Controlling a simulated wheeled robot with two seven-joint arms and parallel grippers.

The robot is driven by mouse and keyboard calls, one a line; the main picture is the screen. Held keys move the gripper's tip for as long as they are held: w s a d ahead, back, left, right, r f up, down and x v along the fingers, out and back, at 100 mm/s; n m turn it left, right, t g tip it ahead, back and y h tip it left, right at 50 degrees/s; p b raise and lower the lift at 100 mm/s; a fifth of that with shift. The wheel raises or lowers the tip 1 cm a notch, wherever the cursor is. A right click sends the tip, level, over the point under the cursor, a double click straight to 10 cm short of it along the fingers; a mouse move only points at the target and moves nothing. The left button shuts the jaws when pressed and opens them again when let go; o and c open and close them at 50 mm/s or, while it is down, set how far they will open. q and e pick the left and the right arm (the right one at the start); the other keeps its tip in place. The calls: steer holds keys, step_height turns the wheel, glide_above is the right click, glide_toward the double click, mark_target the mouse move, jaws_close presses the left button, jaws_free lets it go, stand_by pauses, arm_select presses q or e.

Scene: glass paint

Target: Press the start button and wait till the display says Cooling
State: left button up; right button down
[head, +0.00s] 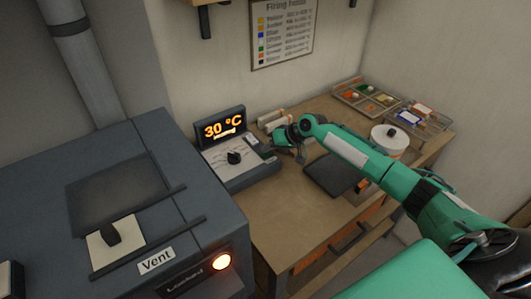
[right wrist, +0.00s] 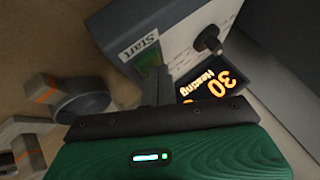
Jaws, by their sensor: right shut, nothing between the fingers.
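The control box (head: 240,165) stands on the wooden bench, with a dark knob on its sloped face. Its display (head: 221,128) glows orange and reads 30 °C with a smaller line below. In the right wrist view the display (right wrist: 212,88) reads "Heating" and 30. The "Start" label (right wrist: 139,45) is on the box, and a green patch beside it is partly hidden by my fingers. My right gripper (right wrist: 153,78) is shut and empty, its tips at or very near the Start button; contact cannot be told. My left gripper is not in view.
The dark kiln (head: 120,200) with a "Vent" label and a lit orange lamp (head: 222,262) stands left of the bench. A dark plate (head: 332,176), a white round container (head: 388,142) and a sorting tray (head: 364,97) are on the bench. A firing chart (head: 284,30) hangs behind.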

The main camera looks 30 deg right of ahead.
mark_target(269, 154)
steer(key=shift+r, duration=0.1)
steer(key=shift+r+p, duration=0.75)
step_height(269, 154, up, 5)
steer(key=p, duration=0.4)
stand_by(0.8)
